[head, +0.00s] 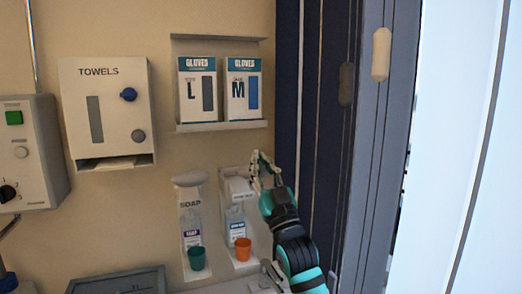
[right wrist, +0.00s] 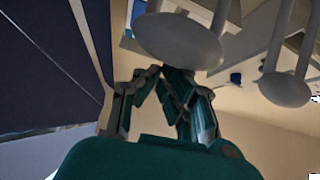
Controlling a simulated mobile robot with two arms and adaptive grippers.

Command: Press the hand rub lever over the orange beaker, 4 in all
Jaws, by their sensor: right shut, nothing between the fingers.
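The hand rub dispenser (head: 236,212) hangs on the wall, its bottle beneath a pale lever (head: 236,184). The orange beaker (head: 243,249) stands upright at its foot; its contents cannot be seen. My right gripper (head: 259,163) is shut and empty, just right of and slightly above the lever in the head view. In the right wrist view, the gripper's fingertips (right wrist: 152,72) are close to the nearer oval lever (right wrist: 178,42); I cannot tell whether they touch it. My left gripper is not in view.
The soap dispenser (head: 191,215) with a teal beaker (head: 197,258) is just to the left; its lever (head: 190,179) sticks out. A glove shelf (head: 222,126) is above. A towel box (head: 107,113) hangs further left. Dark panels (head: 315,120) stand to the right.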

